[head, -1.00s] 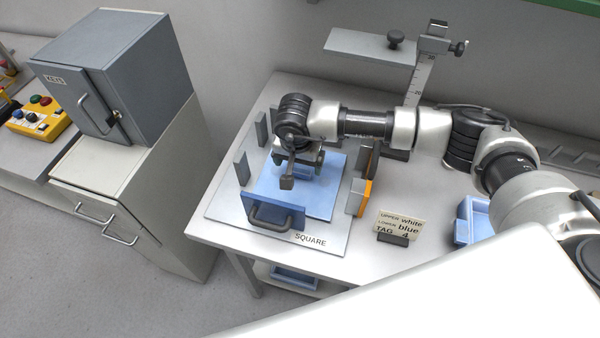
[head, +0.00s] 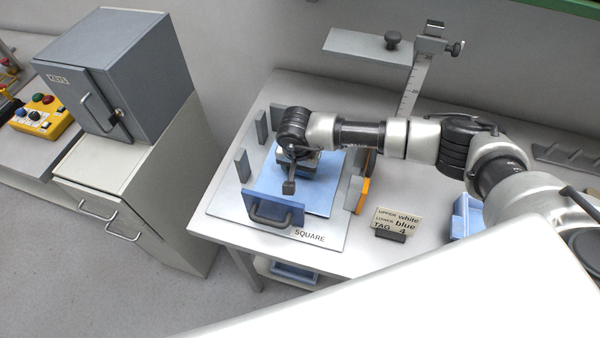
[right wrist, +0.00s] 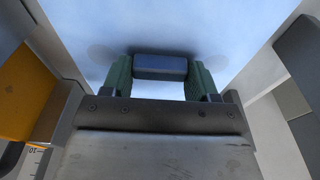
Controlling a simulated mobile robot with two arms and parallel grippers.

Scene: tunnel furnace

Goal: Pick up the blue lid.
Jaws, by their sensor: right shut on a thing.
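The blue lid (head: 322,197) is a light blue flat square lying in the fixture marked SQUARE. It fills much of the right wrist view (right wrist: 75,25), with a dark blue-grey block-shaped grip (right wrist: 160,67) on it. My right gripper (head: 298,172) is over the lid, pointing down. In the right wrist view its green fingers (right wrist: 160,78) are shut on the grip from both sides. I cannot tell whether the lid is raised. My left gripper is not in view.
A darker blue upright panel with a handle (head: 273,209) stands at the lid's front edge. Grey upright blocks (head: 241,165) and an orange piece (head: 363,196) flank the lid. A sign (head: 397,222) and a blue bin (head: 464,217) are to the right.

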